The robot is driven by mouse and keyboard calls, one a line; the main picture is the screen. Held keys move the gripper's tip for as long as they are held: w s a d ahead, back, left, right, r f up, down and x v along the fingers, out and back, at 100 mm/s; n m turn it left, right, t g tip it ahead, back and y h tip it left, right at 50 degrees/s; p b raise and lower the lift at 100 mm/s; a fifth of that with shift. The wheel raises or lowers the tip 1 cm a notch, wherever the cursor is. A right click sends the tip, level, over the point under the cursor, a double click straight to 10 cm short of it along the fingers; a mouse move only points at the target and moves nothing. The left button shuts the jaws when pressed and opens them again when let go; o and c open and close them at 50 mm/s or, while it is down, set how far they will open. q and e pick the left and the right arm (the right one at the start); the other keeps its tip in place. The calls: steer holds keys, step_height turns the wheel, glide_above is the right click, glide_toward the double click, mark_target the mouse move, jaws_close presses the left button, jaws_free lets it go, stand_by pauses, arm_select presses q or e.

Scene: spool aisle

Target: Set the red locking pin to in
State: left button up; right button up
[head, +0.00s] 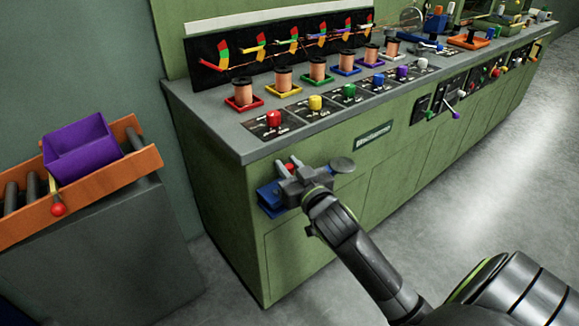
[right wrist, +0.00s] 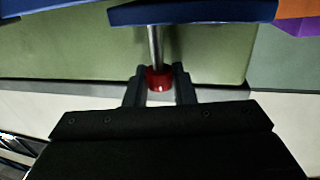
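The red locking pin shows in the right wrist view as a bare metal shaft with a red knob (right wrist: 158,80) at its near end. Its far end meets a blue bracket (right wrist: 193,12), and a length of shaft shows between bracket and knob. In the head view the blue bracket (head: 268,198) is on the green bench's front, near its left corner, and a bit of the red knob (head: 289,167) shows between my fingers. My right gripper (right wrist: 159,88) has one finger on each side of the knob, apparently touching it. My left gripper is not in view.
The green bench (head: 330,215) carries copper spools and coloured knobs along its top. At left, a purple bin (head: 80,150) sits on an orange-sided roller stand (head: 100,190) with a red-ended lever (head: 58,209).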

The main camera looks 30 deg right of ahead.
jaws_close()
steer(key=shift+f, duration=0.2)
step_height(320, 180, down, 2)
steer(key=shift+f, duration=0.1)
steer(key=o, duration=0.7)
jaws_free()
steer(key=shift+c, duration=0.2)
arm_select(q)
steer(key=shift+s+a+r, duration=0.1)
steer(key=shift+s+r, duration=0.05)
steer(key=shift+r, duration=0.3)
arm_select(e)
steer(key=shift+o, duration=0.3)
steer(key=shift+s, duration=0.1)
